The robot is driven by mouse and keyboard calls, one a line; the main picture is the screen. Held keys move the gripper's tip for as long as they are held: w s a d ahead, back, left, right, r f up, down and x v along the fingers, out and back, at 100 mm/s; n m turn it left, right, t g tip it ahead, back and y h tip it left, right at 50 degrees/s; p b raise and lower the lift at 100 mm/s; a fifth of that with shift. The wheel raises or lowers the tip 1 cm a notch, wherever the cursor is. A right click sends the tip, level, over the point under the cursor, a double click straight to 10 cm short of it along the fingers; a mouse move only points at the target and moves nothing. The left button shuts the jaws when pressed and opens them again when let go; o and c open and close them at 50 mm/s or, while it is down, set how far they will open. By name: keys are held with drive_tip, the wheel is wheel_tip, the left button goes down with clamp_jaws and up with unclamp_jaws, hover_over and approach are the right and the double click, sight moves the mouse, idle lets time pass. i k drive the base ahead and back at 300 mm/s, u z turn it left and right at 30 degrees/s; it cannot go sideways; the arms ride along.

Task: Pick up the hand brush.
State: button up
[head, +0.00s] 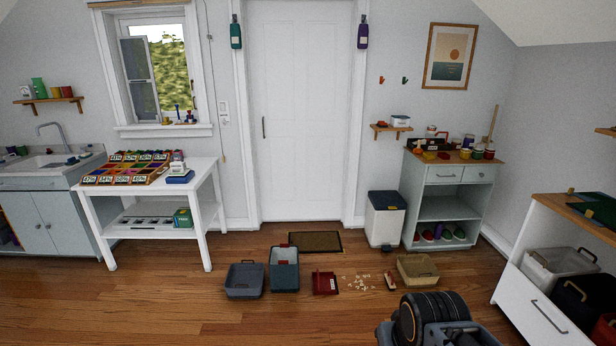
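A small item that looks like the hand brush (390,281) lies on the wooden floor, with a dark red-brown part and a pale part. It is small in the picture, so its handle and bristles are hard to tell apart. It lies between a patch of scattered pale bits (357,283) and a tan bin. A red dustpan-like thing (325,284) lies to the left of the bits. A dark part of my arm shows at the bottom, right of centre, nearer than the brush. My gripper's fingers are not in view.
A grey bin (244,281), a blue-grey bin (284,270) and a tan bin (417,270) stand on the floor. A doormat (315,242) and a white pedal bin (385,222) are behind. An open white drawer (545,305) juts out at right. The front left floor is clear.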

sight(389, 279)
drive_tip(key=u, duration=0.05)
drive_tip(key=i, duration=0.45)
drive_tip(key=z, duration=0.95)
drive_tip(key=i, duration=0.55)
drive_tip(key=z, duration=0.55)
drive_tip(key=i, duration=1.3)
drive_tip(key=u, duration=0.4)
drive_tip(key=i, duration=0.9)
drive_tip(key=u, duration=1.05)
drive_tip(key=i, duration=0.55)
drive_tip(key=u, duration=0.45)
